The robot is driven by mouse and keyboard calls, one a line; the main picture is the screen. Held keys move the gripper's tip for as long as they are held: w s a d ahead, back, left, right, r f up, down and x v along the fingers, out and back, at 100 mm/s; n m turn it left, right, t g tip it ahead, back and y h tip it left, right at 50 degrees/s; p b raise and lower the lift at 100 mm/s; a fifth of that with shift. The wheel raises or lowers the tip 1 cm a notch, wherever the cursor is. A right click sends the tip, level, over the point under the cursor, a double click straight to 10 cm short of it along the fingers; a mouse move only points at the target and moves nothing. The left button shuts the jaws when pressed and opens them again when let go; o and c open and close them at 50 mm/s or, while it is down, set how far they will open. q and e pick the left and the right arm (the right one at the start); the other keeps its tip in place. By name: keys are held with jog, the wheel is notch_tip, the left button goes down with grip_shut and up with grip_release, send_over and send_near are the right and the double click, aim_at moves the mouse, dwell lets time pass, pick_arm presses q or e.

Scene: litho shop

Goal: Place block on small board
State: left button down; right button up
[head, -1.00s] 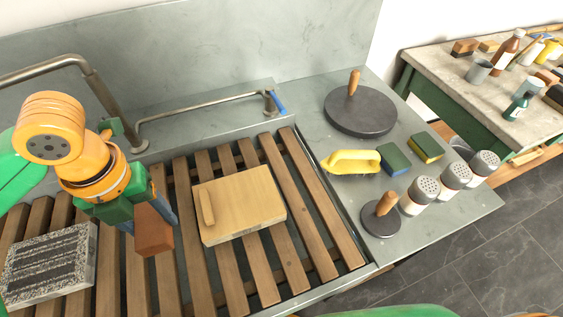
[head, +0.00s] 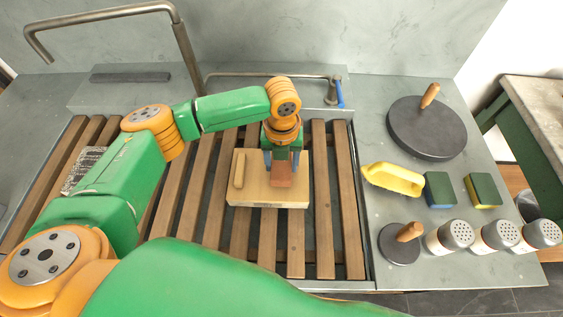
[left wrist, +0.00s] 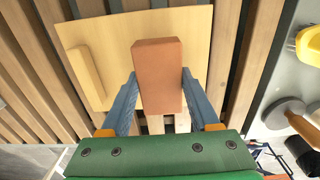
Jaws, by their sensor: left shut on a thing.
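The small board (head: 250,192) is a pale wooden slab with a raised wooden strip near its left side, lying on the slatted rack. The block (head: 282,174) is reddish brown. My left gripper (head: 281,160) is shut on it and holds it over the right part of the board. In the left wrist view the block (left wrist: 157,70) sits between the two blue fingers (left wrist: 158,95), with the board (left wrist: 205,25) behind it. I cannot tell whether the block touches the board. My right gripper is out of view.
The wooden slatted rack (head: 211,222) surrounds the board. A grey speckled stone slab (head: 82,170) lies on the left, partly behind my arm. On the right counter are a yellow brush (head: 393,179), sponges (head: 438,190), shakers (head: 450,236) and round wooden-handled discs (head: 427,135). A metal rail (head: 265,75) runs behind.

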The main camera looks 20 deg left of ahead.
aim_at(281, 163)
pick_arm(q)
jog(key=shift+a+f, duration=0.1)
jog(key=shift+f, duration=0.7)
jog(key=shift+c, duration=0.6)
grip_release()
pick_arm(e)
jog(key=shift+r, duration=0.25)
pick_arm(q)
jog(key=shift+r, duration=0.1)
notch_tip(281, 163, up, 12)
jog(key=b, duration=0.1)
jog(key=shift+b, duration=0.3)
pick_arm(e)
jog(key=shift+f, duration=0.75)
